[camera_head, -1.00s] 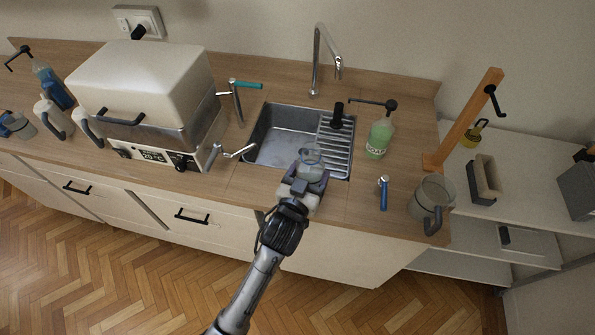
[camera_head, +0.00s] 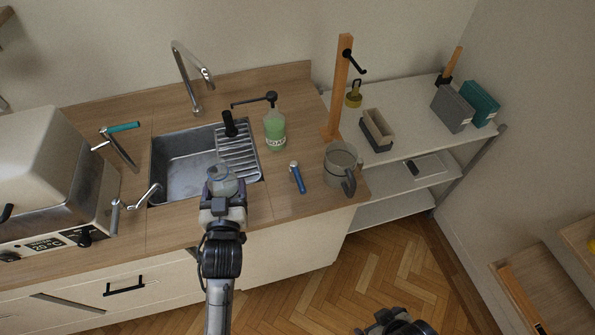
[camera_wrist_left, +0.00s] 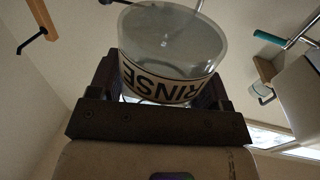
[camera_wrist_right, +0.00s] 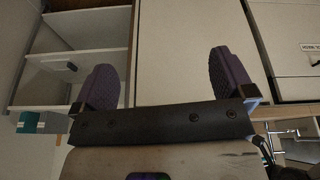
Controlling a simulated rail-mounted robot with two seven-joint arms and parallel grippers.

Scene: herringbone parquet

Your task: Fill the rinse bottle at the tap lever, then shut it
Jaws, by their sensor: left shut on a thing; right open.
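The rinse bottle (camera_wrist_left: 170,45) is a clear round container with a black-on-white RINSE label. My left gripper (camera_head: 222,194) is shut on it and holds it over the front right part of the sink (camera_head: 183,166). The bottle's clear top also shows in the head view (camera_head: 222,180). The curved metal tap (camera_head: 188,78) stands behind the sink. A lever with a teal handle (camera_head: 122,127) stands left of the sink, and a metal crank lever (camera_head: 142,198) is at its front left. My right gripper (camera_wrist_right: 165,80) is open and empty, with both fingers apart.
A green soap pump bottle (camera_head: 274,132) stands right of the sink. A blue-handled tool (camera_head: 298,178), a grey jug (camera_head: 341,163) and a wooden post (camera_head: 340,90) stand farther right. A white appliance (camera_head: 45,175) is at left. White shelves (camera_head: 405,140) stand beyond the counter.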

